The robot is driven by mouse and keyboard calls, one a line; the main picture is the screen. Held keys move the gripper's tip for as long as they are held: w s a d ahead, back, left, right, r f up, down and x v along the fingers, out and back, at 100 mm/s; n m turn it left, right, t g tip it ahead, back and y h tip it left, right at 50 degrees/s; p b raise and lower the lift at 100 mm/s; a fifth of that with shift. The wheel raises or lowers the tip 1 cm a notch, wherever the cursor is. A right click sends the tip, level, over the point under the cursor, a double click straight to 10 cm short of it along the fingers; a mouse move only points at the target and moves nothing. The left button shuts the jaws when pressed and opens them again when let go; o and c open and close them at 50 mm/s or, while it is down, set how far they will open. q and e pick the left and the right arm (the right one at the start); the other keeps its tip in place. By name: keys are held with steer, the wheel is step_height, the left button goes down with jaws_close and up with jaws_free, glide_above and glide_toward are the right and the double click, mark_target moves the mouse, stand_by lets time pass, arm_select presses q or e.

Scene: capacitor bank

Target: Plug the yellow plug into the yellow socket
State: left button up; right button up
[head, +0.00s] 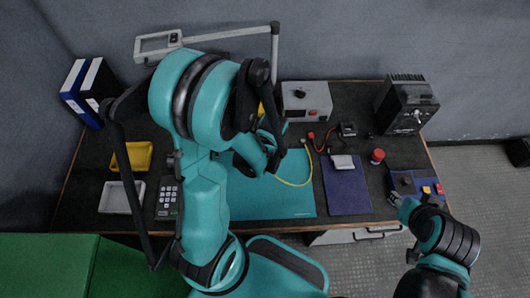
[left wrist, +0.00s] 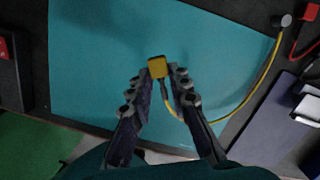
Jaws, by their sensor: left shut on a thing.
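The yellow plug (left wrist: 158,68) is held between the fingertips of my left gripper (left wrist: 160,80), above the teal mat. Its yellow cable (left wrist: 243,97) curves right to a dark round end; the cable also shows in the head view (head: 295,184). In the head view my left arm hides the plug and most of that gripper. A small yellow block (head: 426,190) sits on a blue panel at the right; I cannot tell if it is the socket. Another yellow patch (head: 261,109) is partly hidden behind my arm. My right gripper (head: 396,200) is beside the blue panel, its fingers unclear.
The teal mat (head: 290,205) has bare room. A grey box with a knob (head: 306,100) and a black power unit (head: 407,105) stand at the back. A yellow tray (head: 132,156) and white tray (head: 122,197) lie left. A purple mat (head: 347,195) is right of centre.

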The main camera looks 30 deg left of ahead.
arm_select(q)
steer(key=w+a+f+m+b, duration=0.1)
steer(key=w+b, duration=0.1)
steer(key=w+a+f+m+b, duration=0.1)
steer(key=w+b, duration=0.1)
steer(key=w+a+f+m+b, duration=0.1)
steer(key=w, duration=0.1)
steer(key=shift+w+a+b, duration=0.25)
steer(key=shift+a+b, duration=0.15)
steer(key=w+a+m+b, duration=0.2)
steer(key=w+a, duration=0.1)
steer(key=shift+w+f+m+t+h+b, duration=0.1)
steer(key=shift+w+m+t+h+b, duration=0.2)
steer(key=shift+h, duration=0.1)
steer(key=shift+w+a, duration=0.15)
steer(key=shift+r, duration=0.2)
steer(key=shift+w+a, duration=0.1)
steer(key=shift+w, duration=0.05)
steer(key=shift+w+a, duration=0.45)
steer(key=shift+w, duration=0.35)
steer(key=shift+w+a, duration=0.5)
steer(key=shift+w, duration=0.25)
steer(key=shift+w+a, duration=0.45)
steer(key=shift+w, duration=0.35)
